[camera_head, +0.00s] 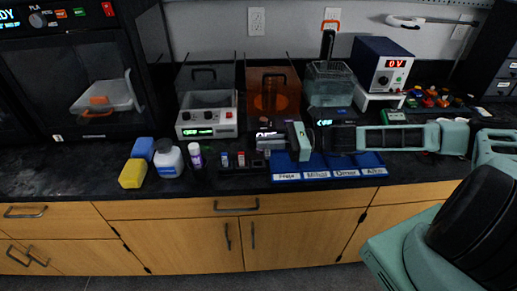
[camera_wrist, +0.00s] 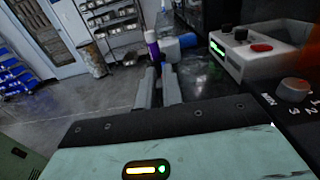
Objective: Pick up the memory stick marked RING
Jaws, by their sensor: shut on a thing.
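My gripper (camera_head: 268,142) reaches in from the right, low over the counter, in front of the orange-lidded device. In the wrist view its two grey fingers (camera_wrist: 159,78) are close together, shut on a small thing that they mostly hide. I take it for a memory stick, but its marking cannot be read. In the head view a dark low rack (camera_head: 240,168) stands just left of and below the fingers. Small sticks with red and blue parts (camera_head: 241,159) stand in it. No RING marking is legible on them.
A purple-and-white bottle (camera_head: 196,155), a white tub (camera_head: 168,158) and yellow and blue sponges (camera_head: 132,173) stand left of the rack. A blue labelled tray (camera_head: 345,171) lies right of it, under my arm. Boxy devices, one white with a green display (camera_head: 207,128), line the back.

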